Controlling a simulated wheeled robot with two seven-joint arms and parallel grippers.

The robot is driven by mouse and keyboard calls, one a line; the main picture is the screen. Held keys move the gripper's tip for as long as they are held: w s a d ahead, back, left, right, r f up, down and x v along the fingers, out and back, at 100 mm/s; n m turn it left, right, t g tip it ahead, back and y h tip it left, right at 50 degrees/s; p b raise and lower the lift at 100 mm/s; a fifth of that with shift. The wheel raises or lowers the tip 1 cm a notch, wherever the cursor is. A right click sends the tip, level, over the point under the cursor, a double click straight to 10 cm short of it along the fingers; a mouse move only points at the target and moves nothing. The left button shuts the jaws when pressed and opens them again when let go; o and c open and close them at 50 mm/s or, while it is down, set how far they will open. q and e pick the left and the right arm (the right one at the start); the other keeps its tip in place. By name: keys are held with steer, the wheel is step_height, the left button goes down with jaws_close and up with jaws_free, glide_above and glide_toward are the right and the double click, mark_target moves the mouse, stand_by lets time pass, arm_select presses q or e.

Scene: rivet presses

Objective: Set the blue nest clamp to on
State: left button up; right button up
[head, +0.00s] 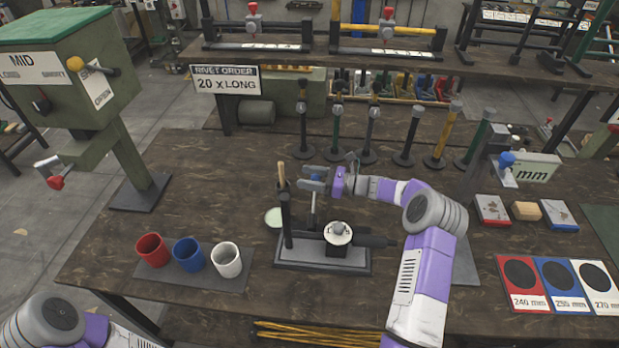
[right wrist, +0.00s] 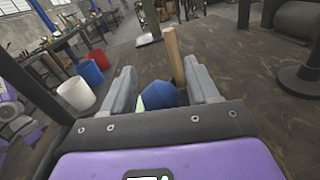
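The blue nest clamp shows as a blue knob (right wrist: 160,95) in the right wrist view. In the head view its blue part (head: 314,173) is at the top of a post on the dark press fixture (head: 292,266), partly covered by my gripper. My right gripper (head: 322,180) is at the knob. In the right wrist view its grey fingers (right wrist: 162,88) stand apart on either side of the knob, with a gap on the right; contact is unclear. A wooden handle (right wrist: 174,58) rises just beyond. My left arm shows at the bottom left, its gripper out of view.
Red (head: 152,250), blue (head: 188,254) and white (head: 226,260) cups stand on a mat at left. Several upright posts (head: 372,135) stand behind the fixture. A gauge with another blue knob (head: 507,160) is at right.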

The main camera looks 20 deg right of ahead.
jaws_close()
steer(key=s+a+r+n, duration=0.2)
steer(key=s+r+n, duration=0.1)
steer(key=s+n, duration=0.2)
steer(key=shift+a+r+n+y, duration=0.3)
steer(key=shift+a+r+n, duration=0.1)
stand_by(0.4)
steer(key=shift+a, duration=0.1)
stand_by(0.4)
steer(key=shift+o, duration=0.3)
jaws_free()
steer(key=shift+s, duration=0.1)
